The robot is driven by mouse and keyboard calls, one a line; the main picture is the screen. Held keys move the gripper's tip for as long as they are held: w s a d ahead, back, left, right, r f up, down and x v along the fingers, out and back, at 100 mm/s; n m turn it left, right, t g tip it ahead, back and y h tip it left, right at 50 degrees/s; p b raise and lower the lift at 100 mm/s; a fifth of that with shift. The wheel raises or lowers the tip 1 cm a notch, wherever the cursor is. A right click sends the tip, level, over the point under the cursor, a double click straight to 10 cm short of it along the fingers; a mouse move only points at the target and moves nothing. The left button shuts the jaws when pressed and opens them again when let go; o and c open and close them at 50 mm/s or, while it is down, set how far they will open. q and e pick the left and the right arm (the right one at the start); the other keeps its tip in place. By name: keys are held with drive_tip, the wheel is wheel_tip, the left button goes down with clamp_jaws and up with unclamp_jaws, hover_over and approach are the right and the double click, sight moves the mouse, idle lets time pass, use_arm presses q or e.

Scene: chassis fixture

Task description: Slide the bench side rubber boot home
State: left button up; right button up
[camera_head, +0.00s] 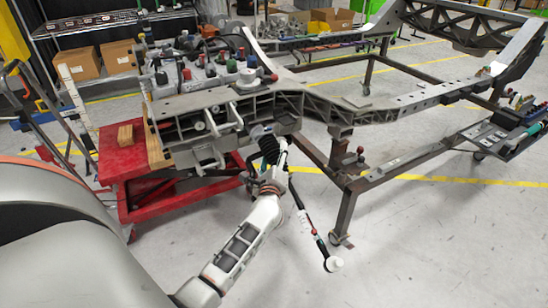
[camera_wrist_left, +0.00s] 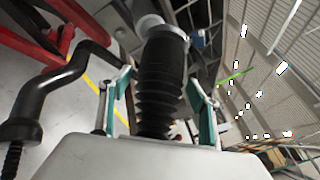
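The rubber boot (camera_wrist_left: 158,95) is a black ribbed bellows, running up the middle of the left wrist view. A pale grey collar and rounded end (camera_wrist_left: 152,24) show beyond its wide far end. My left gripper (camera_wrist_left: 160,78) has one teal finger on each side of the boot, tips close against its ribs; it looks shut on it. In the head view, my left gripper (camera_head: 270,158) is below the grey chassis casting (camera_head: 215,112), with the dark boot (camera_head: 264,140) at its tip, partly hidden. My right gripper is not in view.
A dark rod (camera_head: 308,213) with a white end (camera_head: 333,263) hangs down beside my left wrist. A red cart (camera_head: 128,165) stands left of the casting. A dark frame leg (camera_head: 346,210) is close on the right.

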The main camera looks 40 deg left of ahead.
use_arm(q)
drive_tip(key=shift+s+d+f, duration=0.1)
drive_tip(key=shift+s+d, duration=0.05)
drive_tip(key=shift+d, duration=0.05)
drive_tip(key=v, duration=1.1)
drive_tip(key=shift+s, duration=0.25)
drive_tip(key=shift+d, duration=0.15)
